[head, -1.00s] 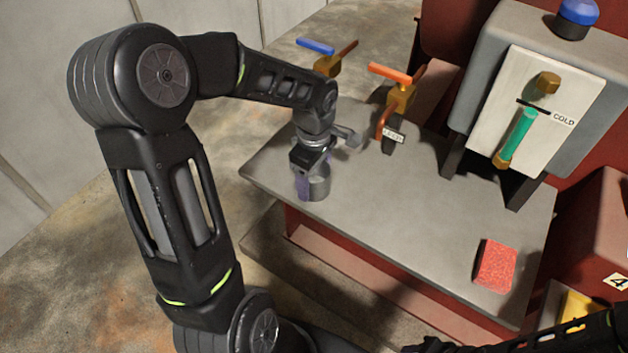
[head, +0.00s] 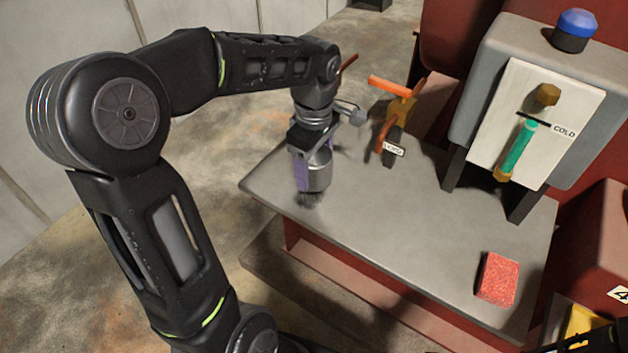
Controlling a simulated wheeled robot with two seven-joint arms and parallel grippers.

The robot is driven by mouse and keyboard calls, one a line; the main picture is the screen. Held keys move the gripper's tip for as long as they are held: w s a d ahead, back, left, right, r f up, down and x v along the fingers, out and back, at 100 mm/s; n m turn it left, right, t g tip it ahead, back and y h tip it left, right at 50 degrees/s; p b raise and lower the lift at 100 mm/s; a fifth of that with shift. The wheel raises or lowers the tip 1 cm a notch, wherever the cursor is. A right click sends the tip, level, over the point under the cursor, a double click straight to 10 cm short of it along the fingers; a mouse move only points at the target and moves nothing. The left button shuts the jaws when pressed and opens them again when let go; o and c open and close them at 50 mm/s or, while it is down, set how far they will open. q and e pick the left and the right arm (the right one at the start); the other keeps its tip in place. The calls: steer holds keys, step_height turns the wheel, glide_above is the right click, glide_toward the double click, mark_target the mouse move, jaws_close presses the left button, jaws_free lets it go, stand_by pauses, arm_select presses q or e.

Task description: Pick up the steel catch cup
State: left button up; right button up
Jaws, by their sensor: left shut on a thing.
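The steel catch cup (head: 319,176) is a small grey metal cup near the left end of the grey bench. My left gripper (head: 303,172) points down and is shut on the cup. Its purple-faced finger lies against the cup's left side. The cup hangs a little above the bench top, with a dark shadow under it. The far finger is hidden. My right gripper does not show; only a dark piece of my right arm shows at the bottom right corner.
The grey bench top (head: 420,235) is clear in the middle. A red sponge (head: 498,279) lies at its right front. An orange-handled brass valve (head: 396,108) with a tag stands behind the cup. A gauge panel (head: 530,120) with a green tube stands at the back right.

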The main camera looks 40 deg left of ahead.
arm_select(q)
steer(key=shift+r, duration=0.7)
steer(key=shift+f, duration=0.15)
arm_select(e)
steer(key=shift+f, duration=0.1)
